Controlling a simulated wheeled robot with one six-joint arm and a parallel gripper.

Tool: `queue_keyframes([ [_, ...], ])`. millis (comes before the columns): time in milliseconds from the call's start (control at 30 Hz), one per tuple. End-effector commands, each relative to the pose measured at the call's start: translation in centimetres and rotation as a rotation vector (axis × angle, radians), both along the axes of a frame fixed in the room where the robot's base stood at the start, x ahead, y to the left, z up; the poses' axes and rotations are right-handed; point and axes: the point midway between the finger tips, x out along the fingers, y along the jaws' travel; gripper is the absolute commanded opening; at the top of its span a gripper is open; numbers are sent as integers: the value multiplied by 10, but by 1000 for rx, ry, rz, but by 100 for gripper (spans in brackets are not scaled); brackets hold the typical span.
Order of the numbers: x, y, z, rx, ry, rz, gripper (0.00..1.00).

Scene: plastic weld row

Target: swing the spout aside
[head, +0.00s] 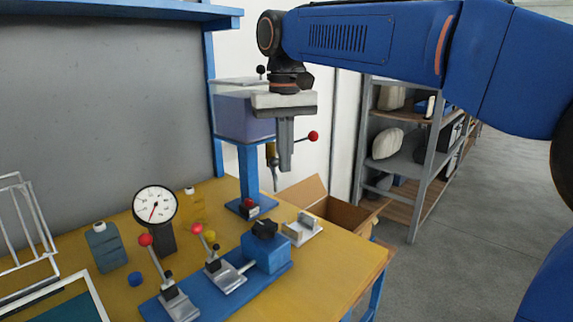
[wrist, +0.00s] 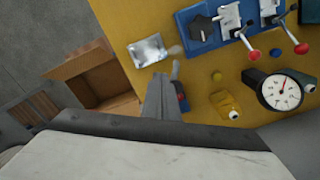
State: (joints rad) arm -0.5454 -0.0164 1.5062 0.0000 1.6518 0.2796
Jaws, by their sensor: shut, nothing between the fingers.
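A hopper (head: 243,113) with a purple fill stands on a blue post (head: 249,172) at the back of the bench. A brass-coloured fitting (head: 271,153) hangs below it, with a thin grey spout (head: 275,179) pointing down. A lever with a red ball (head: 313,136) sticks out to the right; its inner end is hidden behind my fingers. My gripper (head: 286,168) is shut and empty, pointing down just right of the spout in the picture. Contact cannot be told. In the wrist view my shut fingers (wrist: 160,82) show beside a small grey rod (wrist: 176,70), perhaps the spout.
A blue fixture with red-knobbed clamps (head: 228,278), a dial gauge (head: 156,206) and a small metal block (head: 301,230) occupy the bench. An open cardboard box (head: 345,213) sits beyond its right edge. A shelf rack (head: 415,150) stands behind.

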Motion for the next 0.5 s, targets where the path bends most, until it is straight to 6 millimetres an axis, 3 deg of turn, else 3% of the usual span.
queue_keyframes([
  [500, -2, 5, 0, 0, 0, 0, 0],
])
